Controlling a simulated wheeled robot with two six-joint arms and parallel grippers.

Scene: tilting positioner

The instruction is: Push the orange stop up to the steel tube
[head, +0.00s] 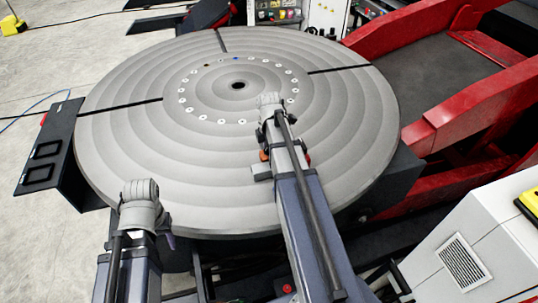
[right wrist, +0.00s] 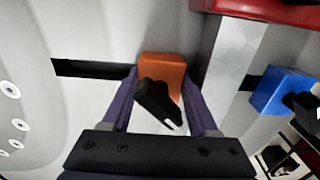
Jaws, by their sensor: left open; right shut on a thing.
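The orange stop (right wrist: 163,68) sits in the black slot of the round grey table in the right wrist view, with a black lever (right wrist: 158,102) in front of it. My right gripper (right wrist: 162,88) is shut on it, one finger on each side. The steel tube (right wrist: 235,48) lies across the slot just right of the stop; a narrow gap seems to show between them. In the head view my right arm hides most of this; a bit of orange (head: 264,155) and a grey end of the tube (head: 262,173) peek out. My left gripper (head: 171,241) is open and empty near the table's front-left edge, partly hidden.
A blue stop (right wrist: 282,90) stands on the tube's other side. The round table (head: 130,150) has slots and a ring of holes; its left part is clear. A red frame (head: 470,120) is at the right, a white cabinet (head: 480,235) at the lower right.

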